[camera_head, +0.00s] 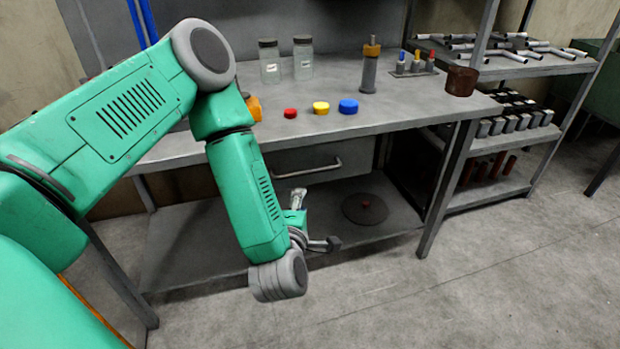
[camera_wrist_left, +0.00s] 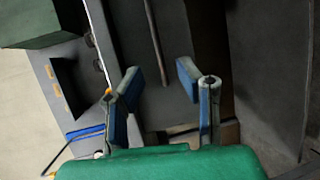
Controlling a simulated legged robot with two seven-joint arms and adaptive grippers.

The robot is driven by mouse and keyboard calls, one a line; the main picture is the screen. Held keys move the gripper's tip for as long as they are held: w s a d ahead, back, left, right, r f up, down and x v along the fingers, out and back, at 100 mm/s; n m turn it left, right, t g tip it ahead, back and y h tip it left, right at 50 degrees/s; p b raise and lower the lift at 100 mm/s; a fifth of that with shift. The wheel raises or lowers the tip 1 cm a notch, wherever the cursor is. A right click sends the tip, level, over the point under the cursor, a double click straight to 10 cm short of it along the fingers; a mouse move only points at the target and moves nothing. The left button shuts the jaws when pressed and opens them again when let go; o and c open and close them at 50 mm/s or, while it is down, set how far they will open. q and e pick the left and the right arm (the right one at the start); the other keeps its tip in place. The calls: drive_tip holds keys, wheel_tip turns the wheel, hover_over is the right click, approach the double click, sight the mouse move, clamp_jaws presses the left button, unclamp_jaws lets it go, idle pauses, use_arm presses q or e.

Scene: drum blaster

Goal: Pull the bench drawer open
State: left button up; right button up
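The bench drawer (camera_head: 345,154) is a grey box front under the tabletop, and it looks shut. Its pale bar handle (camera_head: 308,171) runs across the front, and the arm hides the drawer's left part. My left gripper (camera_head: 315,220) is in front of and below the handle, apart from it, with its fingers spread. In the left wrist view the gripper (camera_wrist_left: 158,75) is open and empty. The handle (camera_wrist_left: 157,42) shows there as a thin upright bar beyond the fingertips, roughly between them, against the dark drawer front. My right gripper is not in view.
The bench top (camera_head: 410,108) holds two glass jars (camera_head: 270,62), red, yellow and blue caps (camera_head: 348,106), and a dark brown cup (camera_head: 461,81) near its right edge. A round dark plate (camera_head: 366,209) lies on the lower shelf. The floor in front is clear.

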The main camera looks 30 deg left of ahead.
sight(307, 171)
use_arm(q)
drive_tip(key=shift+a+r+b+x, duration=0.1)
drive_tip(key=shift+b+x, duration=0.35)
drive_tip(key=shift+x, duration=1.9)
drive_tip(key=shift+a+r+b+x, duration=0.1)
drive_tip(key=shift+b+x, duration=0.3)
drive_tip(key=shift+x, duration=1.95)
drive_tip(key=shift+a+r+b+x, duration=0.15)
drive_tip(key=shift+b+x, duration=0.3)
drive_tip(key=shift+x, duration=1.85)
drive_tip(key=shift+s+d, duration=0.1)
drive_tip(key=shift+d, duration=0.1)
clamp_jaws()
